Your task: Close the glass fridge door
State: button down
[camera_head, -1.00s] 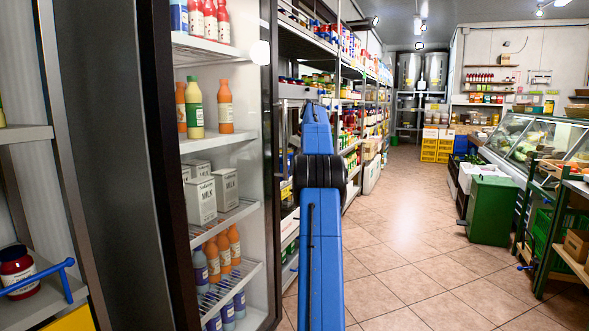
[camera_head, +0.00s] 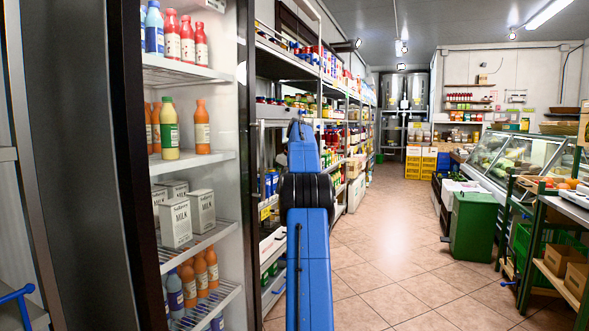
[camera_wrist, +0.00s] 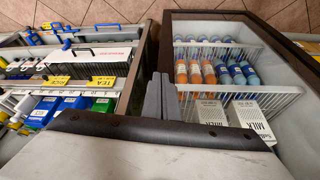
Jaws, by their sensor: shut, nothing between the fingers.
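The fridge (camera_head: 130,160) stands at the left in the head view, its shelves of bottles and milk cartons exposed. A dark upright strip with a handle (camera_head: 250,170) beyond the shelves looks like the glass door seen nearly edge-on, standing open; the glass itself is hard to make out. In the wrist view my gripper (camera_wrist: 162,97) is shut and empty, between a dark strip (camera_wrist: 138,75), probably the door's edge, and the fridge interior (camera_wrist: 205,55). I cannot tell if the fingers touch the door. My blue arm hides the gripper in the head view.
Stocked shelving (camera_head: 325,110) runs along the left wall beyond the fridge. The tiled aisle (camera_head: 400,230) is clear. A green bin (camera_head: 473,228), a glass display counter (camera_head: 505,165) and a crate rack (camera_head: 565,235) line the right side.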

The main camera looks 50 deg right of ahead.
jog(key=d+v, duration=0.1)
jog(key=v, duration=0.8)
jog(key=shift+d, duration=0.2)
jog(key=shift+s+r, duration=0.1)
jog(key=shift+r, duration=0.05)
jog(key=w+a+r+m, duration=0.1)
jog(key=a, duration=1.4)
jog(key=w+a+r, duration=0.1)
jog(key=a+r, duration=0.1)
jog(key=a, duration=1.3)
jog(key=s+a+f, duration=0.3)
jog(key=s+a, duration=0.3)
jog(key=a, duration=0.6)
jog(key=s+a+f, duration=1)
jog(key=s+f, duration=0.4)
jog(key=f, duration=0.1)
jog(key=s+a+f, duration=1.1)
jog(key=s+f, duration=0.4)
jog(key=shift+s+a+t, duration=0.15)
jog(key=shift+s+t, duration=0.15)
jog(key=shift+s, duration=0.05)
